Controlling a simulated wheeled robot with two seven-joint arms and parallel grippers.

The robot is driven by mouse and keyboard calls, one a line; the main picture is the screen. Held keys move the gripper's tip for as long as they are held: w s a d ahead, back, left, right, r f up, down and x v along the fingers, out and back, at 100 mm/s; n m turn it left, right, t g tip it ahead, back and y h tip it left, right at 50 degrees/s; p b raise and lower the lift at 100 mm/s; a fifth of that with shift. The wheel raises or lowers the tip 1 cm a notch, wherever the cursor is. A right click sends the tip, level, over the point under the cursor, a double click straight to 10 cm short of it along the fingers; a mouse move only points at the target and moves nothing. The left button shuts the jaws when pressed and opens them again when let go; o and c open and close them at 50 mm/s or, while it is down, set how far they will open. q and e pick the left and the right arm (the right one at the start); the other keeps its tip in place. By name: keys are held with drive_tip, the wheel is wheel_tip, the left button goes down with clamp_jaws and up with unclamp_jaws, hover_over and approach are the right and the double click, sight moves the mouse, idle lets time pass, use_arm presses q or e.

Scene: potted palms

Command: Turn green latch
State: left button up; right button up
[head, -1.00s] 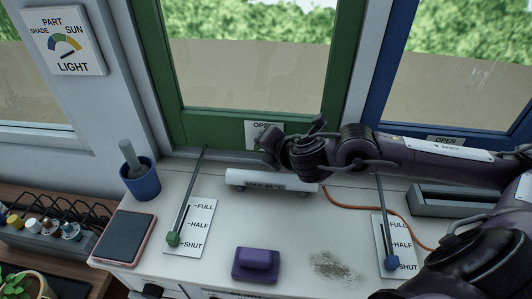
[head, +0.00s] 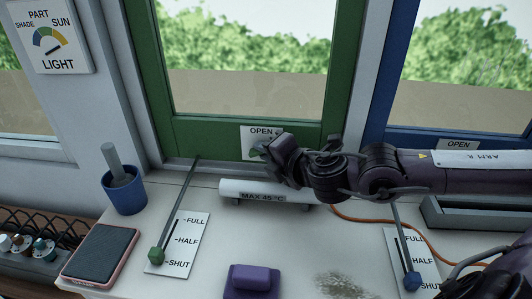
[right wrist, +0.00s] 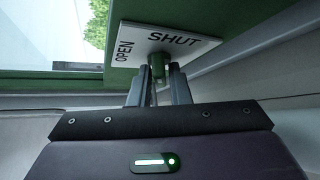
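The green latch (right wrist: 157,68) is a short green knob on a white plate (right wrist: 150,45) marked OPEN and SHUT, fixed to the green window frame (head: 215,138). My right gripper (right wrist: 159,76) has one finger on each side of the knob in the right wrist view, with a narrow gap seeming to show beside it. Firm contact is hard to judge. The plate's word OPEN is readable there. My left gripper is out of view.
Below is a white tube (head: 235,188) marked MAX 45 °C. Stay rods with a green knob (head: 157,255) and a blue knob (head: 412,281) lie over scale plates. A blue pot (head: 125,195), a phone (head: 100,255) and a purple block (head: 252,279) stand on the sill.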

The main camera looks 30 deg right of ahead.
drive_tip(key=shift+o, duration=1.4)
drive_tip(key=p+v, duration=0.6)
drive_tip(key=p, duration=0.2)
drive_tip(key=shift+s+r+p, duration=0.3)
drive_tip(key=shift+p, duration=0.05)
drive_tip(key=shift+s+r+p, duration=0.1)
drive_tip(key=shift+s+p, duration=0.35)
drive_tip(key=shift+p, duration=0.05)
drive_tip(key=shift+s+d, duration=0.1)
drive_tip(key=shift+o, duration=0.5)
